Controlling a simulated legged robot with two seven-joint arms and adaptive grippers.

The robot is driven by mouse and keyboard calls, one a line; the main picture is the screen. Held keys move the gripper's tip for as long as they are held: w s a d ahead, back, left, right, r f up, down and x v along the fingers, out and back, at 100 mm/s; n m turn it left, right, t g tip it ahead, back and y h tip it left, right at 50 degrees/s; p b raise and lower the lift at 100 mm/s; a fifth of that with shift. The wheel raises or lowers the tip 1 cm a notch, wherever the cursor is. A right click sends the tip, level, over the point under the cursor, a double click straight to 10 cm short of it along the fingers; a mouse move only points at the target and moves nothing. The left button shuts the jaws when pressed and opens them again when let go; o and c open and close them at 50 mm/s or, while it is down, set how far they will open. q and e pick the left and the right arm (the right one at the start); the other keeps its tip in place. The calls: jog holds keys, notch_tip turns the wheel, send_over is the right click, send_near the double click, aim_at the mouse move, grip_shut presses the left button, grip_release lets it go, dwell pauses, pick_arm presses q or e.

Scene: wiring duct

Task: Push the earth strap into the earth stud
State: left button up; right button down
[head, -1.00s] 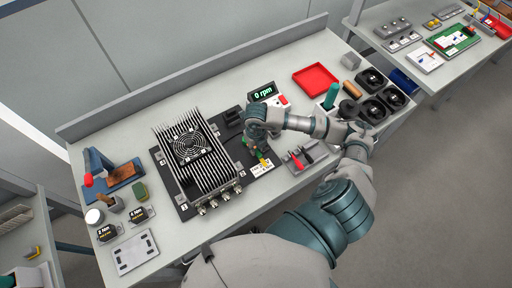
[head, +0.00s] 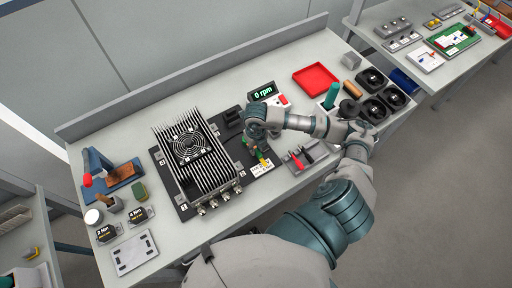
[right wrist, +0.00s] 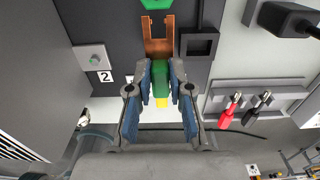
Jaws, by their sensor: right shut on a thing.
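In the right wrist view the earth strap shows as a green grip (right wrist: 160,84) with a flat copper fork (right wrist: 158,47) at its far end and a yellow part at its near end. My right gripper (right wrist: 161,70) is shut on the green grip. The fork's two prongs point toward a green piece (right wrist: 156,4) cut off by the top edge, likely at the earth stud; a gap shows between them. The stud itself cannot be made out. In the head view my right gripper (head: 254,140) is over the dark plate, right of the finned unit. My left gripper is not in view.
The finned unit (head: 190,150) with a fan stands just left. A dark socket block (right wrist: 199,44) is close right of the fork. Red and black plugs (right wrist: 230,108) lie in a grey holder farther right. A 0 rpm display (head: 263,92) stands behind.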

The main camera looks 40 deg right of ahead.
jog(key=shift+w+d+b, duration=0.15)
jog(key=shift+w+b, duration=0.45)
jog(key=shift+w, duration=0.95)
jog(key=c, duration=1)
grip_release()
jog(key=shift+r, duration=0.1)
notch_tip(320, 180, up, 12)
jog(key=shift+w+d+f, duration=0.1)
jog(key=shift+w+f, duration=0.05)
